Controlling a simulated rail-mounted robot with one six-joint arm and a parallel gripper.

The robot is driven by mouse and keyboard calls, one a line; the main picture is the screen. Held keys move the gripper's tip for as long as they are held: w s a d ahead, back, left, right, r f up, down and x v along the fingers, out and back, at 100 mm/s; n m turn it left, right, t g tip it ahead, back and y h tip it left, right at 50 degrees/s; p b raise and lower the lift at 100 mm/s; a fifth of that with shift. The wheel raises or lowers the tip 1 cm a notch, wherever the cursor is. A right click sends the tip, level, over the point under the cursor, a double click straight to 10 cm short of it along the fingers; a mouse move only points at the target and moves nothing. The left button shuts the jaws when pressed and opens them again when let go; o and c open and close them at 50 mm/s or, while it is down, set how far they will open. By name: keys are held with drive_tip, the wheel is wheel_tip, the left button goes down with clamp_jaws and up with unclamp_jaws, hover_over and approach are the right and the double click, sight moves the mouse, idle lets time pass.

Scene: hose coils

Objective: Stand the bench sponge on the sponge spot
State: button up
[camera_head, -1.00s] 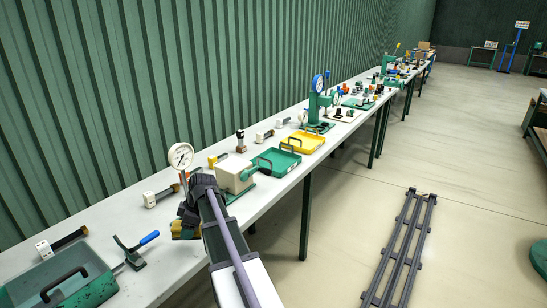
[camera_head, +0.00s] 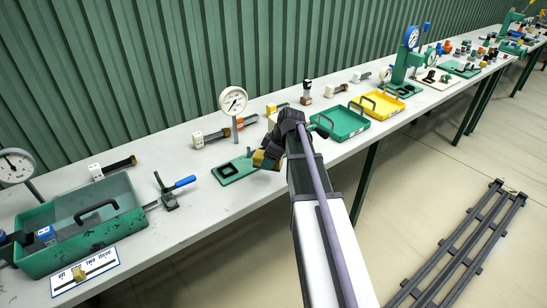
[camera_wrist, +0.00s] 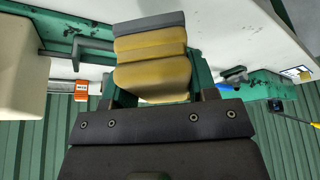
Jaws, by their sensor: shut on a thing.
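The bench sponge (camera_head: 264,159) is a yellow block seen just left of my gripper (camera_head: 272,148) in the head view. In the wrist view the sponge (camera_wrist: 152,72) shows yellow with a grey layer along its far edge. My gripper is shut on it, and the fingers are largely hidden. It is over the bench or its front edge; its height is unclear. A green base plate with a black square frame (camera_head: 230,170) lies on the bench to its left. I cannot tell whether this is the sponge spot; no marking for it is readable.
A dial gauge on a stand (camera_head: 233,101) rises behind my gripper. A green tray (camera_head: 342,124) and yellow tray (camera_head: 378,105) lie to the right. A blue-handled clamp (camera_head: 172,190) and a green tote (camera_head: 60,250) stand left. A cream block (camera_wrist: 20,65) is close at left in the wrist view.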

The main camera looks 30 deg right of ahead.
sight(266, 180)
drive_tip(key=shift+a+f+b, duration=0.1)
drive_tip(key=shift+f+b, duration=0.6)
drive_tip(key=shift+f, duration=0.05)
wheel_tip(266, 180, down, 4)
drive_tip(key=b, duration=0.4)
drive_tip(key=shift+f, duration=0.2)
drive_tip(key=shift+f+b, duration=0.6)
drive_tip(key=shift+b, duration=0.2)
idle(0.4)
drive_tip(key=o, duration=0.9)
drive_tip(key=shift+r, duration=0.15)
drive_tip(key=shift+p+v, duration=3.75)
drive_tip(key=shift+v, duration=0.2)
